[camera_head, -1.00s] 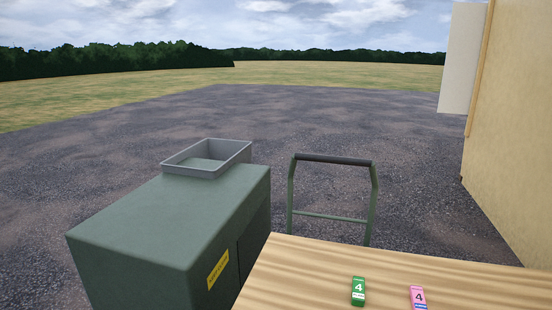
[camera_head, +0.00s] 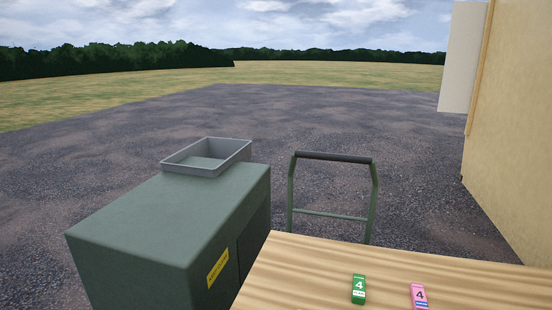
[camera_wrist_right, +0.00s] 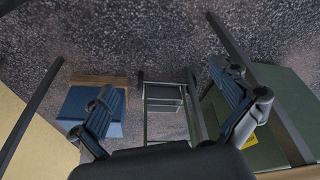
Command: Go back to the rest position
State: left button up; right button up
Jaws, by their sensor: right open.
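My right gripper (camera_wrist_right: 165,90) shows in the right wrist view with its two fingers spread wide apart. It is open, and nothing is between the fingers. It hangs above the dark gravel ground, with a green-framed trolley (camera_wrist_right: 146,125) seen between and beyond the fingers. Neither gripper shows in the head view, and my left gripper is in no view.
A wooden table (camera_head: 300,275) at the front holds a green packet (camera_head: 358,289) and a pink packet (camera_head: 419,296), each marked 4. A green cabinet (camera_head: 165,220) with a grey tray (camera_head: 205,170) stands left. A trolley handle (camera_head: 333,158) rises behind the table. A blue box (camera_wrist_right: 90,108) stands left in the wrist view.

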jog(key=s+f+g+b, duration=0.1)
jog(key=s+f, duration=0.2)
jog(key=f, duration=0.8)
jog(key=s+d+f+b, duration=0.1)
jog(key=s+f, duration=0.3)
jog(key=f, duration=0.6)
jog(key=s+f+g+b, duration=0.1)
jog(key=s+f, duration=0.2)
jog(key=f, duration=0.8)
jog(key=s+d+f+b, duration=0.1)
jog(key=s+d+f, duration=0.1)
jog(key=s+f, duration=0.4)
jog(key=s, duration=0.3)
jog(key=shift+f, duration=0.15)
